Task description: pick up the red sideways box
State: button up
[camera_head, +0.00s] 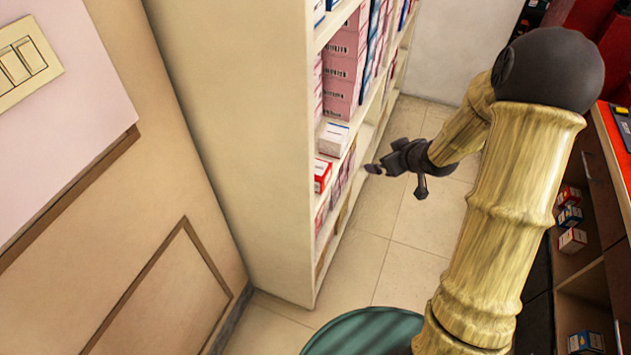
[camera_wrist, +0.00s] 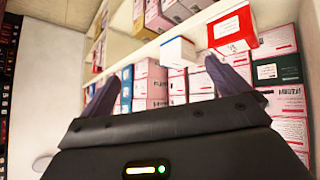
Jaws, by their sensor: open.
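A red and white box (camera_head: 322,174) lies on a shelf near the close end of the tall shelf unit in the head view. It also shows at the top right of the wrist view (camera_wrist: 234,31), beyond one finger. My gripper (camera_head: 396,178) is in the aisle to the right of the box in the head view, apart from it. In the wrist view my gripper (camera_wrist: 166,86) has its two fingers spread wide with nothing held between them. The back of the red box is hidden.
A white box (camera_head: 333,139) sits beside the red one; it shows in the wrist view (camera_wrist: 178,51) too. Pink boxes (camera_head: 342,70) fill the shelf unit (camera_head: 240,110). A counter with small boxes (camera_head: 570,218) stands right.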

jog(key=w+a+f+n+y+b, duration=0.3)
jog(key=f+y, duration=0.3)
jog(key=f, duration=0.2)
jog(key=s+f+n+g+y+b, duration=0.2)
jog(key=s+f+n+y, duration=0.2)
jog(key=y, duration=0.3)
jog(key=shift+s+y, duration=0.3)
jog(key=shift+s, duration=0.1)
jog(key=p, duration=0.1)
send_near(316, 171)
jog(key=w+a, duration=0.1)
jog(key=w+a+f, duration=0.1)
jog(key=a, duration=0.1)
jog(key=w+a+f, duration=0.1)
jog(key=shift+a+f, duration=0.2)
jog(key=shift+a, duration=0.2)
jog(key=shift+r+p+x, duration=0.15)
jog(key=shift+p+x, duration=0.3)
jog(key=shift+x, duration=0.9)
jog(key=shift+r+p+x, duration=0.2)
jog(key=shift+p+x, duration=0.25)
jog(key=shift+x, duration=0.85)
jog(key=shift+w+d, duration=0.1)
jog(key=shift+w, duration=0.05)
